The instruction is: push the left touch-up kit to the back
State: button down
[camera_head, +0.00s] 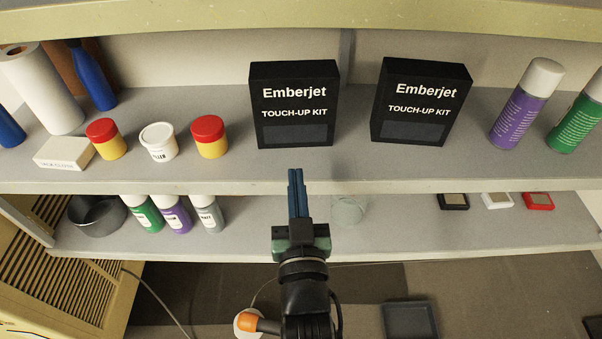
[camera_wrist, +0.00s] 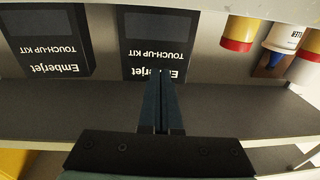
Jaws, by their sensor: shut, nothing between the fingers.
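The left touch-up kit (camera_head: 294,104) is a black Emberjet box standing upright on the upper shelf (camera_head: 350,165). In the wrist view, which is upside down, it is the middle box (camera_wrist: 158,32). The right touch-up kit (camera_head: 422,104) is a like box, slightly turned, with a gap between them; it is at the left of the wrist view (camera_wrist: 45,40). My gripper (camera_head: 296,174) is shut and empty, in front of the left kit. Its fingertips (camera_wrist: 160,76) overlap the kit's lettering in the wrist view; I cannot tell if they touch.
Left of the left kit stand a red-lidded yellow jar (camera_head: 209,137), a white tub (camera_head: 158,141) and another red-lidded jar (camera_head: 106,139). A purple spray can (camera_head: 522,108) is right of the right kit. The shelf above (camera_head: 300,18) limits the height. Bare shelf shows between the kits.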

notch_tip(320, 180, down, 3)
jog(key=s, duration=0.1)
jog(key=b, duration=0.5)
send_near(296, 132)
jog(key=shift+w+r+g, duration=0.1)
jog(key=shift+w+g, duration=0.2)
jog(key=shift+w, duration=0.45)
jog(key=shift+w+a+r+b, duration=0.15)
jog(key=shift+w+b, duration=0.15)
jog(key=shift+w, duration=0.5)
jog(key=shift+w, duration=0.25)
jog(key=shift+w+b, duration=0.4)
jog(key=shift+b, duration=0.1)
jog(key=shift+w+a+b, duration=0.15)
jog(key=shift+w+b, duration=1.15)
jog(key=shift+w, duration=0.6)
jog(key=shift+w+a+b, duration=0.15)
jog(key=shift+w+b, duration=1.1)
jog(key=shift+w, duration=0.9)
